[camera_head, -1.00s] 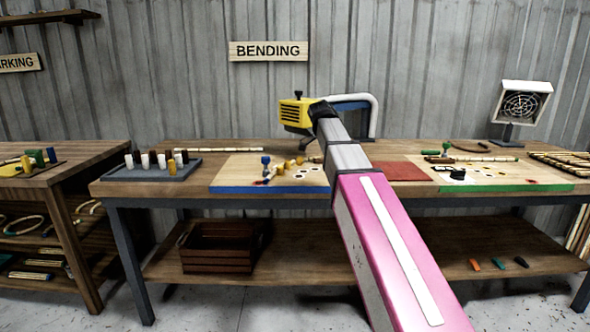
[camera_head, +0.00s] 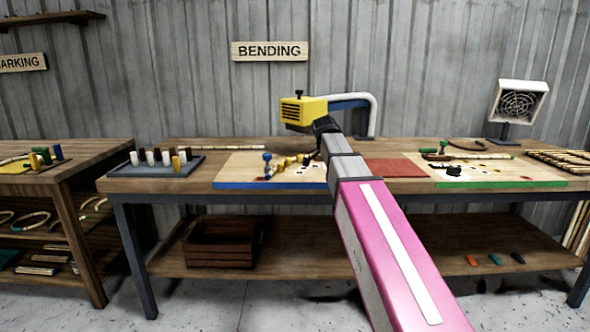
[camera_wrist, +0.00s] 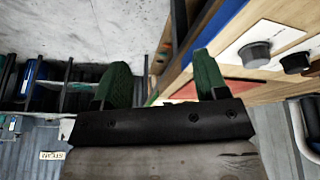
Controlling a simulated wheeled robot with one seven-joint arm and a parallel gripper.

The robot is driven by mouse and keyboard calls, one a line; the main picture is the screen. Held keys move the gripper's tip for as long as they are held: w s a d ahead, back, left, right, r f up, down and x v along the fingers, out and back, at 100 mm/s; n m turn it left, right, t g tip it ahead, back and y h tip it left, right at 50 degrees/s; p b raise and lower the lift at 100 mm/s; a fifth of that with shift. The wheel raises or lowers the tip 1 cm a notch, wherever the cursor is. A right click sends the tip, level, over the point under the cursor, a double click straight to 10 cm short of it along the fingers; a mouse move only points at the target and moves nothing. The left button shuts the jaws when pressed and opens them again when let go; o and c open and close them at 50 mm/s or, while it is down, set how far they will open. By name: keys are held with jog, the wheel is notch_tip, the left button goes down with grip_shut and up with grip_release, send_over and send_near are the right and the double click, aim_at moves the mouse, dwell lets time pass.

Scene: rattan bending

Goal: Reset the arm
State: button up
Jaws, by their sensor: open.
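My arm reaches from the bottom of the head view toward the bench, its far end in front of a yellow machine (camera_head: 302,110). The fingers are hidden behind the arm there. In the wrist view my gripper (camera_wrist: 160,78) shows two green fingers spread well apart, with nothing between them. That view looks sideways past a bench edge, with dark round knobs (camera_wrist: 254,53) on a pale panel at right and grey floor (camera_wrist: 110,30) at upper left.
The wooden bench (camera_head: 480,217) carries a grey tray (camera_head: 165,169) of pegs, a blue-edged board (camera_head: 235,172), a red mat (camera_head: 395,168) and a green-edged board (camera_head: 500,178). A white curved pipe (camera_head: 372,105) rises behind. A brown crate (camera_head: 220,245) sits on the lower shelf.

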jog(key=s+d+f+n+y, duration=0.1)
jog(key=s+f+n, duration=0.3)
jog(key=f, duration=0.8)
jog(key=s+d+f+n+y, duration=0.1)
jog(key=s+f+n, duration=0.4)
jog(key=s+f, duration=0.4)
jog(key=s+d+f+n+g+y, duration=0.1)
jog(key=s+f+n, duration=0.3)
jog(key=f, duration=1.2)
jog(key=s, duration=0.2)
jog(key=shift+s+d+y, duration=0.25)
jog(key=shift+s+y, duration=0.05)
jog(key=shift+y, duration=0.1)
